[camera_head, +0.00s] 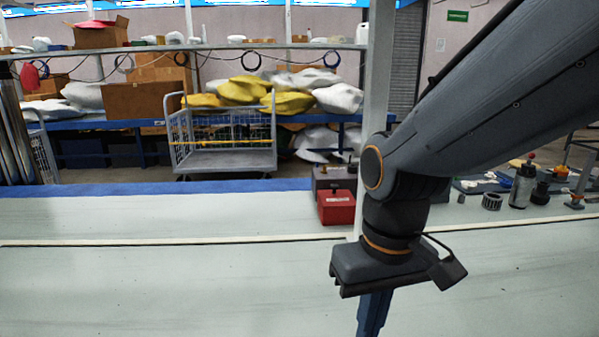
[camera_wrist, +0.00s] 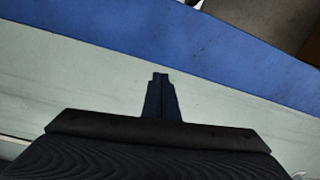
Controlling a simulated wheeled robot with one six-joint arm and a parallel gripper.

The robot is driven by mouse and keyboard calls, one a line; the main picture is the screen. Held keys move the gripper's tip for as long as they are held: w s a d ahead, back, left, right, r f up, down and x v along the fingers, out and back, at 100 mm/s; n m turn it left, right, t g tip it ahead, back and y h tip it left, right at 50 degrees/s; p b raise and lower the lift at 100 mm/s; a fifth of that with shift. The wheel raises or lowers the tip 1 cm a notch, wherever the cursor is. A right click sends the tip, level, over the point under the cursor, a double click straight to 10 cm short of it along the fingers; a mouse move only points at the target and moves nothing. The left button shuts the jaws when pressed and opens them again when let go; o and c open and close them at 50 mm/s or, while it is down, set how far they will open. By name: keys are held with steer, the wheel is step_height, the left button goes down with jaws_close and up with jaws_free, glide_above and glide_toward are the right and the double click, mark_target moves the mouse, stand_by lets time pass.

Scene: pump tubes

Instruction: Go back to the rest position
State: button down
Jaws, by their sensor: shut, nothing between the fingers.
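My gripper (camera_head: 371,318) hangs below my wrist at the lower right of the head view, pointing down over the pale worktop (camera_head: 180,290). Its blue fingers are together with nothing between them, and their tips are cut off by the bottom edge of the picture. In the wrist view my gripper (camera_wrist: 160,78) shows as a narrow dark blue shape in the middle. The pale surface and a blue strip (camera_wrist: 190,45) lie beyond it. I cannot tell its exact height above the worktop.
A red box (camera_head: 336,207) stands at the back of the worktop, left of my arm. A metal bottle (camera_head: 523,186), a ribbed ring (camera_head: 491,201) and other small parts are at the right. A wire cart (camera_head: 222,140) stands behind. The worktop's left side is clear.

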steer(key=d+r+m+p, duration=0.3)
steer(key=d+r+p, duration=0.6)
steer(key=p, duration=0.9)
steer(key=shift+s+r+h, duration=0.3)
steer(key=shift+s+r, duration=0.05)
steer(key=shift+r, duration=0.2)
